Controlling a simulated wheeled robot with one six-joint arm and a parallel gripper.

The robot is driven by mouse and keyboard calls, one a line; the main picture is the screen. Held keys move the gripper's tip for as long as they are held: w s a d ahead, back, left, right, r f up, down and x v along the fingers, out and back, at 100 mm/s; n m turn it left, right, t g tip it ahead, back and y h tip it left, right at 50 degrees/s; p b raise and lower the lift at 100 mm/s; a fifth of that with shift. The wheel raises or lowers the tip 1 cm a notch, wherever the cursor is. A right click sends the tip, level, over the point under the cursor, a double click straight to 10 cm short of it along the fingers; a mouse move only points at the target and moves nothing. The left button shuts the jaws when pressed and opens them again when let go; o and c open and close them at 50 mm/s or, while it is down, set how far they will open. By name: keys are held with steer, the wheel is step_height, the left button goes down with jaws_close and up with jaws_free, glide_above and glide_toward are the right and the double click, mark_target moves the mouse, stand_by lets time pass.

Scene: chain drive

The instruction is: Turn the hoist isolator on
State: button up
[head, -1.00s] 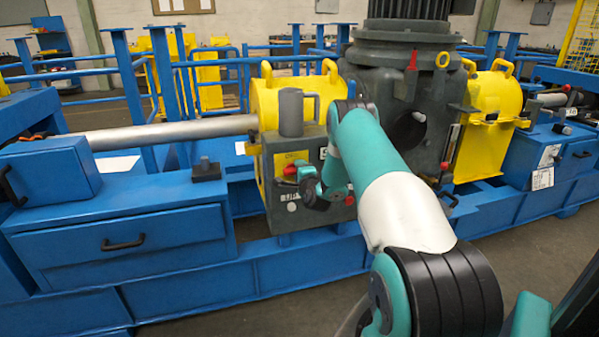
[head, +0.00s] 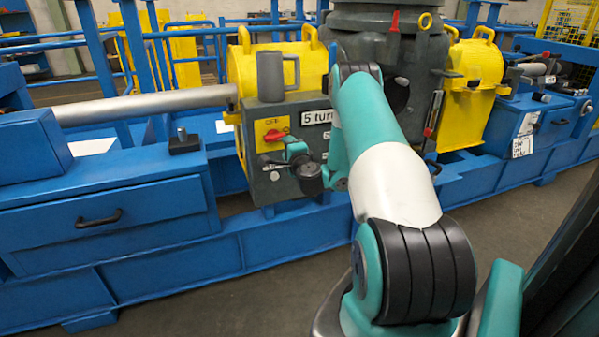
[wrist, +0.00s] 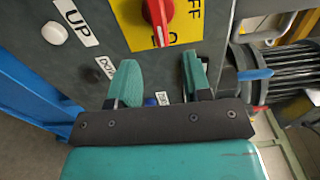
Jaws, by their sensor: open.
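The isolator is a red rotary handle (head: 274,135) on a yellow plate (head: 263,130) on the front of a grey control box (head: 292,190). In the wrist view the red handle (wrist: 157,14) is at the top, on the yellow plate (wrist: 192,30) with "OFF" lettering partly cut off. My gripper (wrist: 158,85) is open, its two teal fingers apart with nothing between them. The fingertips lie just below the plate in the wrist view. In the head view my gripper is small beside the box front, partly hidden by my wrist.
A white round button (wrist: 54,33) with an "UP" label and a blue button (wrist: 150,101) are on the same panel. A grey mug-like object (head: 271,76) stands on top of the box. Blue framing and a drawer (head: 105,220) lie to the left.

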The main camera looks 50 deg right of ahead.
steer(key=b+v, duration=0.9)
steer(key=b, duration=0.5)
steer(key=shift+s+d, duration=0.1)
